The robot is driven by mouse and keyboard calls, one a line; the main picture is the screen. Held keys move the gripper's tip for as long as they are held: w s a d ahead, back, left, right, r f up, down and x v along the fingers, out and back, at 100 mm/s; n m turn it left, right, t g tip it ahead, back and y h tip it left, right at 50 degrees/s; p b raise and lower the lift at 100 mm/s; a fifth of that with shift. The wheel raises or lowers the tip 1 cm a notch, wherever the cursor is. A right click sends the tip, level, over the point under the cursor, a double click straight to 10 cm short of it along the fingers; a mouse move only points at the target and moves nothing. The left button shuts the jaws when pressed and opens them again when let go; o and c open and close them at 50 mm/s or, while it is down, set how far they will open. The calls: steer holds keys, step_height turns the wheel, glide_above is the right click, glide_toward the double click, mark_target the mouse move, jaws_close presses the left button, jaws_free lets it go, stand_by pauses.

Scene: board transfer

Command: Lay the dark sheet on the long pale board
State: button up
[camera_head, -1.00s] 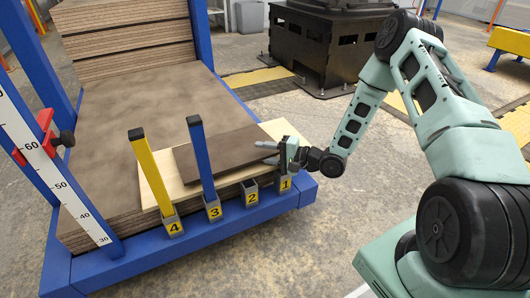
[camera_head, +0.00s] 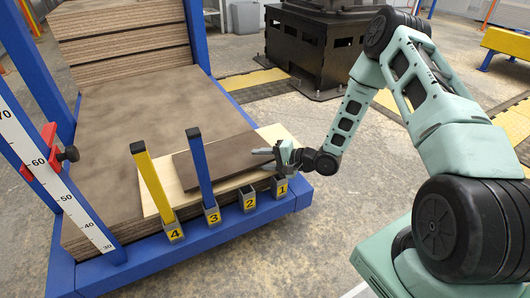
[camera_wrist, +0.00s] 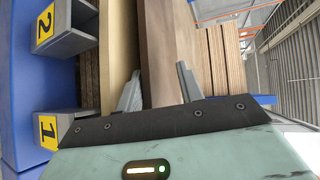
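The dark sheet (camera_head: 222,157), a brown rectangle, lies over the long pale board (camera_head: 270,136), whose pale wood shows around it. Both rest near the front edge of a wide brown panel stack. The blue post hides part of both. My gripper (camera_head: 264,157) is at the right end of the sheet, with its fingers spread and pointing left. In the wrist view, my gripper's fingers (camera_wrist: 160,88) stand apart, with the pale board (camera_wrist: 118,40) and brown sheet (camera_wrist: 153,50) beyond and between them. I cannot tell whether the fingers touch the sheet.
A yellow post (camera_head: 152,180) and a blue post (camera_head: 201,167) stand upright in the numbered front sockets. Sockets 1 and 2 (camera_head: 249,198) are empty. A white measuring scale (camera_head: 60,165) with a red clamp (camera_head: 45,155) is on the left. More panels (camera_head: 125,40) are stacked behind.

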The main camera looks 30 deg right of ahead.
steer(key=shift+s+d+r+g+h+p, duration=0.2)
steer(key=shift+g+h+p, duration=0.5)
steer(key=shift+p, duration=1.05)
steer(key=shift+w+a+r+g+h+p, duration=0.2)
steer(key=shift+g+h+p, duration=0.45)
steer(key=shift+p, duration=1.05)
steer(key=g+p, duration=0.1)
steer(key=p, duration=0.1)
steer(key=g+h+p, duration=0.1)
steer(key=shift+s+d+r+h+p, duration=0.15)
steer(key=shift+s+r+h+p, duration=0.1)
steer(key=shift+p, duration=0.15)
steer(key=shift+d+g+h+p, duration=0.1)
steer(key=shift+g+h+p, duration=0.6)
steer(key=shift+p, duration=0.55)
steer(key=shift+s+f+g, duration=0.1)
steer(key=shift+g, duration=0.15)
steer(key=shift+d, duration=0.1)
steer(key=s+p, duration=0.1)
steer(key=d+r+p, duration=0.1)
steer(key=shift+s+d+r+p, duration=0.2)
steer(key=shift+s+d+p, duration=0.1)
steer(key=shift+s, duration=0.1)
steer(key=shift+s+d, duration=0.15)
steer(key=shift+s, duration=0.05)
steer(key=shift+f, duration=0.15)
